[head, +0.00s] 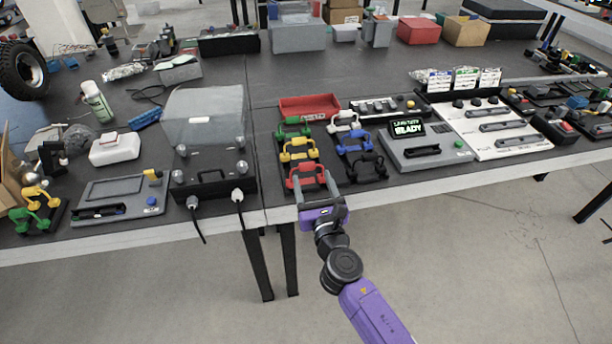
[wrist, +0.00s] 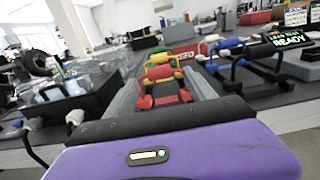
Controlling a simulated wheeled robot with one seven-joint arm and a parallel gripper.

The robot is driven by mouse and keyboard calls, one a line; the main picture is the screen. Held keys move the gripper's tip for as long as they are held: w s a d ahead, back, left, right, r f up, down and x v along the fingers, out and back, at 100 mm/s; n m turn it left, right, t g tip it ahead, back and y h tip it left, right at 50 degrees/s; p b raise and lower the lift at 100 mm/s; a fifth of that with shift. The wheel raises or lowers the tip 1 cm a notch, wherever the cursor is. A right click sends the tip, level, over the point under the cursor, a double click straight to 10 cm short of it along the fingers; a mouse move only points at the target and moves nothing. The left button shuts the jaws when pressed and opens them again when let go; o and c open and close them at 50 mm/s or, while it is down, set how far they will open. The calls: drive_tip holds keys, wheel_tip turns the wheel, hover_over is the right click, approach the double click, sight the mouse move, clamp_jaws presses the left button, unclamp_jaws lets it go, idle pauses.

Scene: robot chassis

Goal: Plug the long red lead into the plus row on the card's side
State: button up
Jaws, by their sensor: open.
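A red lead (head: 306,178), shaped like a bridge with a raised handle, lies near the table's front edge. It also shows in the wrist view (wrist: 165,97), with yellow (wrist: 160,73) and green leads behind it. My purple gripper (head: 313,182) is open at the front edge, its grey fingers reaching over the table on either side of the red lead. I cannot tell whether they touch it. The plus marking is too small to read.
Blue (head: 354,143), black (head: 367,165) and white leads lie right of the red one. A grey unit with a lit READY display (head: 408,128) stands beyond them. A black box with a clear cover (head: 205,120) stands left. A red tray (head: 309,107) lies behind the leads.

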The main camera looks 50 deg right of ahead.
sight(308, 169)
drive_tip(key=x, duration=0.6)
drive_tip(key=shift+w+d+f, duration=0.1)
drive_tip(key=shift+w+f, duration=0.05)
drive_tip(key=shift+w, duration=0.15)
clamp_jaws()
